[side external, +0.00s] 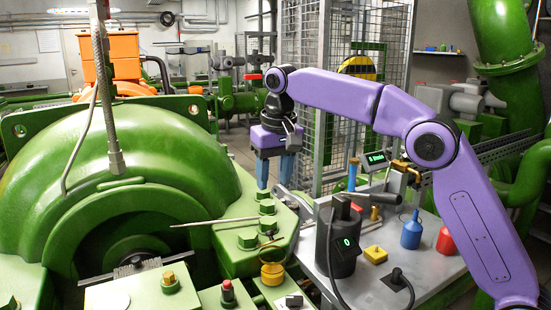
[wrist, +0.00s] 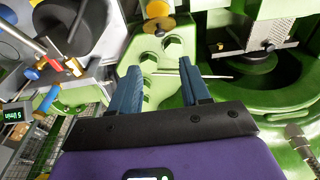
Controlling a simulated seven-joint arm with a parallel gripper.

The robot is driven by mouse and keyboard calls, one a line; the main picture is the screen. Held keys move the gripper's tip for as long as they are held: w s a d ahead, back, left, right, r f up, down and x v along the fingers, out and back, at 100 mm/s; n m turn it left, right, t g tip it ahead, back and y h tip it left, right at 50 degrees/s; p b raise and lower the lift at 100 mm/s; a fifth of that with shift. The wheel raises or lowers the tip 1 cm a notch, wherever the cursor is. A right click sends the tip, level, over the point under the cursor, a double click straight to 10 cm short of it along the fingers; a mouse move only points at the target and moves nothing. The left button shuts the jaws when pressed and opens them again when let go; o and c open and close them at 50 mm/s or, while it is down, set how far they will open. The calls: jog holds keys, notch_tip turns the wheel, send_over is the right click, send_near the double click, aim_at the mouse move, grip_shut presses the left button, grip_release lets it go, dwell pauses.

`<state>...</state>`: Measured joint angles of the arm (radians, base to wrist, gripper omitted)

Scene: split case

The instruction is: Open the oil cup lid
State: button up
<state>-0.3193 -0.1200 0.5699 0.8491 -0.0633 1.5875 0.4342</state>
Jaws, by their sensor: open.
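The oil cup (side external: 272,268) is a small amber cup on the green casing, low in the centre of the side view. It also shows as a yellow-orange round shape at the top edge of the wrist view (wrist: 157,24). I cannot clearly tell its lid from its body. My gripper (side external: 275,173) points down with two blue fingers, well above the green flange and apart from the cup.
A thin pale rod (side external: 213,222) lies across the bolted green flange (side external: 240,258). A dark cylinder with a green display (side external: 342,245) stands on the grey table, right of the cup. Blue (side external: 411,235) and red (side external: 446,241) containers stand farther right. A hanging metal hose (side external: 108,110) is at left.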

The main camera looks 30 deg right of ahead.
jog(key=r, duration=0.3)
jog(key=shift+s+r, duration=0.3)
jog(key=shift+r, duration=0.1)
dwell(0.4)
jog(key=s+d+f+n, duration=0.1)
jog(key=s+f+n, duration=0.2)
jog(key=s, duration=0.5)
jog(key=s+d+f+n, duration=0.2)
jog(key=s+f+n, duration=0.2)
jog(key=s, duration=0.5)
jog(key=s+d+f+n, duration=0.2)
jog(key=s+d+f, duration=0.2)
jog(key=s, duration=0.3)
jog(key=s+d+f+n+g, duration=0.1)
jog(key=s+d+f, duration=0.3)
jog(key=s, duration=0.3)
jog(key=s+d+f+n, duration=0.2)
jog(key=s+d+f, duration=0.2)
jog(key=s+d, duration=0.2)
jog(key=shift+s+d+n+g, duration=0.3)
jog(key=shift+s+d, duration=0.05)
jog(key=shift+s, duration=0.5)
jog(key=shift+r, duration=0.1)
